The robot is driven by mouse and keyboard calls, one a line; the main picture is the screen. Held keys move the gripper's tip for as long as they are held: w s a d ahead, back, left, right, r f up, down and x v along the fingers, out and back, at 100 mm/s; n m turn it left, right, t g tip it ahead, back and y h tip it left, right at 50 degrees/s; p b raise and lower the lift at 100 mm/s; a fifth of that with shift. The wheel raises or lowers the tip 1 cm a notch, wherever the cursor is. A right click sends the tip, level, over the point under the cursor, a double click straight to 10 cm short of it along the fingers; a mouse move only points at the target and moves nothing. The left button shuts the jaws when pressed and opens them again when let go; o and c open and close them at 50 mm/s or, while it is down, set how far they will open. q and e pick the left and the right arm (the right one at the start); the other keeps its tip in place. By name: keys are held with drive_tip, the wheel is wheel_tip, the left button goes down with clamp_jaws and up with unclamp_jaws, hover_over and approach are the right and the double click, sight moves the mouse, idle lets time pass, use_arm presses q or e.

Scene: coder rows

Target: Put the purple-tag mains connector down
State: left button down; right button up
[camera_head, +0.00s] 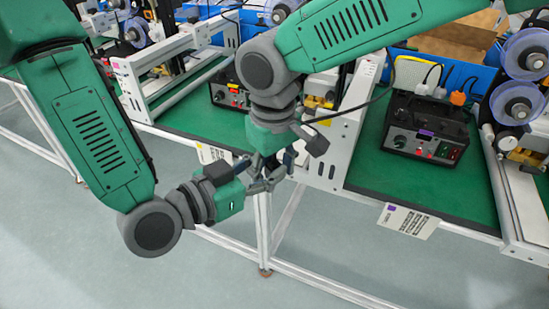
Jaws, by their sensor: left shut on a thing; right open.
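My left gripper (268,181) reaches in from the left in front of the bench's front edge. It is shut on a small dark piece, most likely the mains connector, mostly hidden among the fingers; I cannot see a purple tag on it. My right gripper (275,164) comes down from above, its open fingers close to the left gripper's fingers. The two overlap in the picture, so I cannot tell whether they touch. A black power box (428,130) with a purple tag (426,134) stands on the right green mat (395,178).
Another black box (230,95) is behind my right arm. White frames (335,150) divide the bench. Reels (515,102) stand at the far right. The right mat is bare in front of its box.

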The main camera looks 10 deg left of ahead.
use_arm(q)
drive_tip(key=shift+d, duration=0.1)
use_arm(e)
drive_tip(key=shift+d, duration=0.1)
use_arm(q)
drive_tip(key=shift+d, duration=0.1)
use_arm(e)
drive_tip(key=shift+d, duration=0.1)
clamp_jaws()
use_arm(q)
drive_tip(key=c, duration=1.5)
unclamp_jaws()
drive_tip(key=o, duration=0.3)
